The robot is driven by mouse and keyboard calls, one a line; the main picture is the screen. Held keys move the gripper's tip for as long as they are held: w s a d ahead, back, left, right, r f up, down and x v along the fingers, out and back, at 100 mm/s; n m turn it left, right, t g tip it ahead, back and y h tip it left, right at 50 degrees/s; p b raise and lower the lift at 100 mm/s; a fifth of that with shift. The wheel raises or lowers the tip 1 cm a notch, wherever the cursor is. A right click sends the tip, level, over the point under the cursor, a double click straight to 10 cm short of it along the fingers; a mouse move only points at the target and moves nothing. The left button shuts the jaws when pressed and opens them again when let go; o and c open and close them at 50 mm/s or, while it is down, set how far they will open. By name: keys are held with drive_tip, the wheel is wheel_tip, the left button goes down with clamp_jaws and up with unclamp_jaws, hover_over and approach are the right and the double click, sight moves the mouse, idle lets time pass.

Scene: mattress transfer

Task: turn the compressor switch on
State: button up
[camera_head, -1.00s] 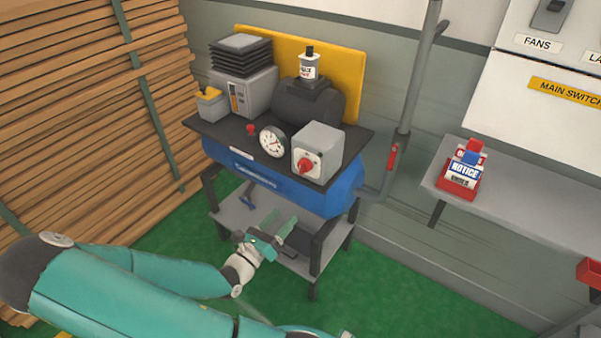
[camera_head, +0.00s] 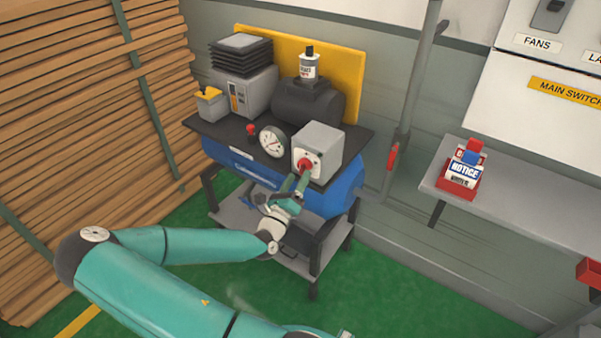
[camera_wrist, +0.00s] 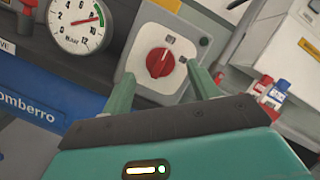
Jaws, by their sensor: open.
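The compressor switch is a red rotary knob (camera_wrist: 160,62) on a pale plate on the front of a grey box (camera_head: 324,142). My gripper (camera_head: 296,182) is open just in front of the knob. In the wrist view the two green fingers of my gripper (camera_wrist: 162,88) stand apart, below and to either side of the knob. The knob shows between and beyond the fingertips, with no visible contact. The blue compressor tank (camera_head: 345,188) lies under the box.
A pressure gauge (camera_head: 272,141) sits left of the switch box; it also shows in the wrist view (camera_wrist: 82,22). A red-handled valve (camera_head: 393,156) is on the pipe to the right. Green floor is open in front.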

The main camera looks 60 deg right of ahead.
sight(303, 167)
drive_tip(key=shift+x, duration=1.45)
drive_tip(key=c, duration=1)
drive_tip(key=shift+o, duration=0.2)
drive_tip(key=shift+m, duration=0.5)
drive_tip(key=m+g, duration=0.2)
drive_tip(key=m, duration=0.1)
drive_tip(key=m+g, duration=0.1)
drive_tip(key=m, duration=0.3)
drive_tip(key=shift+w+g, duration=0.2)
drive_tip(key=shift+g, duration=0.2)
drive_tip(key=m+g, duration=0.1)
drive_tip(key=m, duration=0.3)
drive_tip(key=m+g+y, duration=0.1)
drive_tip(key=m+g, duration=0.1)
drive_tip(key=m, duration=0.2)
drive_tip(key=shift+w, duration=0.15)
drive_tip(key=shift+m, duration=0.5)
